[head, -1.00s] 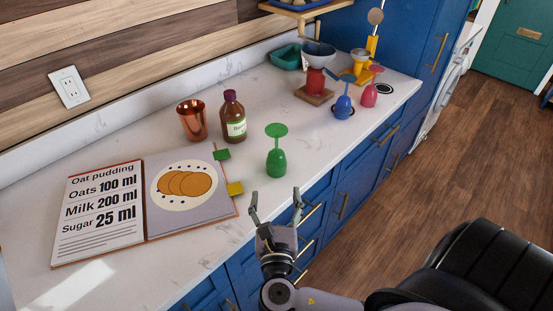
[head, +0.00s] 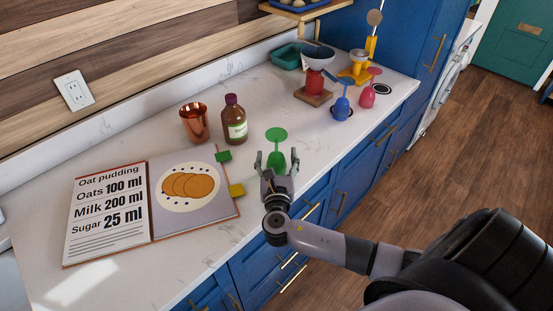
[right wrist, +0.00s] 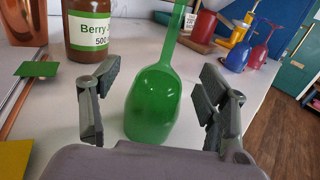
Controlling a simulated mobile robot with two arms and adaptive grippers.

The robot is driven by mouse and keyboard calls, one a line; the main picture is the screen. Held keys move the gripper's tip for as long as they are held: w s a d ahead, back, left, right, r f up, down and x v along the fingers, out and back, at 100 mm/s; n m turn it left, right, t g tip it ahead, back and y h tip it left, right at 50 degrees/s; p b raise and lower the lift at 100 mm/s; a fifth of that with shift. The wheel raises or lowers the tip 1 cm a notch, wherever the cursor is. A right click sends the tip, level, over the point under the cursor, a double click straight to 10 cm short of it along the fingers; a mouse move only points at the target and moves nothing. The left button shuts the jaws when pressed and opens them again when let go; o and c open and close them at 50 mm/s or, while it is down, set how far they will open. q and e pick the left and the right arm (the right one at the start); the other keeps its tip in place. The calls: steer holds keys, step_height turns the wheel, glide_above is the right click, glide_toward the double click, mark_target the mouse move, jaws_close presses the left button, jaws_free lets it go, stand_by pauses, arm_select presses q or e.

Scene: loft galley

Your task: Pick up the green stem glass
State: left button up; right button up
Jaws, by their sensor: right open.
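The green stem glass (head: 276,137) stands upside down on the white counter, its bowl down and its round foot on top. My right gripper (head: 276,162) is open, with its fingers pointing at the glass from the counter's front side. In the right wrist view the glass bowl (right wrist: 152,103) is between the two open fingers (right wrist: 160,105), with gaps on both sides, and no finger touches it. In the head view the gripper hides part of the bowl. My left gripper is not in view.
Behind the glass stand a brown bottle (head: 234,122) and a copper cup (head: 195,123). An open recipe book (head: 150,235) lies to the left, with green and yellow tabs near the glass. Blue (head: 341,108) and red (head: 367,97) upturned glasses stand farther right.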

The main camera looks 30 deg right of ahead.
steer(key=shift+w+d, duration=0.2)
steer(key=shift+w, duration=0.15)
steer(key=shift+c, duration=0.3)
steer(key=shift+s, duration=0.1)
steer(key=c, duration=1.3)
